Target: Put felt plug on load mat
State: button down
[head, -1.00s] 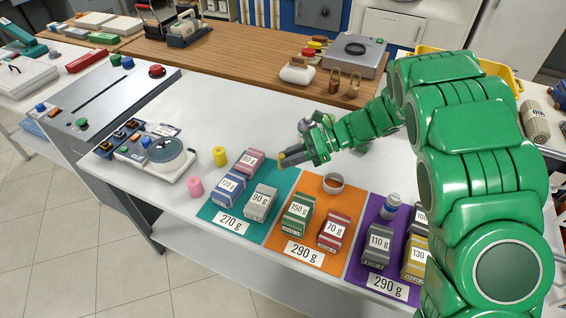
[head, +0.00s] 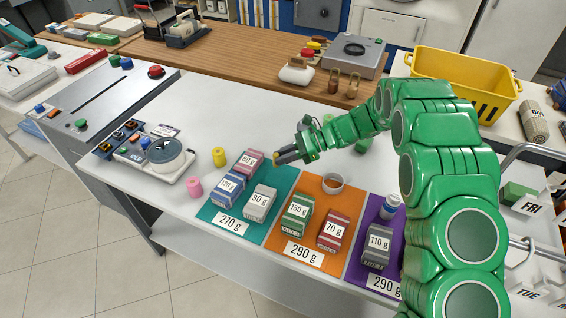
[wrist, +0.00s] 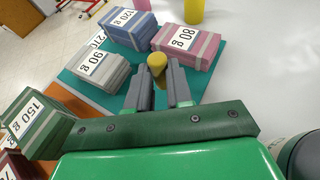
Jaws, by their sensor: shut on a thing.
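My gripper (head: 279,156) is shut on a small yellow plug (wrist: 157,63), whose rounded top shows between the fingertips in the wrist view. The plug also shows at the gripper's tip in the head view. It is held near the back right of the teal mat (head: 281,184), beside the pink 80 g box (head: 250,162); its exact height is unclear. The teal mat, labelled 270 g, also bears the blue 120 g box (head: 229,187) and the grey 90 g box (head: 260,203). The orange mat (head: 276,240) and purple mat (head: 358,268) are each labelled 290 g.
The orange mat carries the green 150 g box (head: 297,213), red 70 g box (head: 334,229) and a ring (head: 333,183). A grey 110 g box (head: 377,246) stands on purple. Yellow (head: 219,157) and pink (head: 195,187) cylinders stand left. My arm hides the right side.

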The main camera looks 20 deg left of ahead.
jog(key=shift+w+a+f, duration=0.15)
jog(key=shift+f, duration=1.65)
jog(key=shift+f, duration=0.15)
jog(key=c, duration=1)
grip_release()
jog(key=shift+r, duration=0.2)
jog(key=v, duration=1.2)
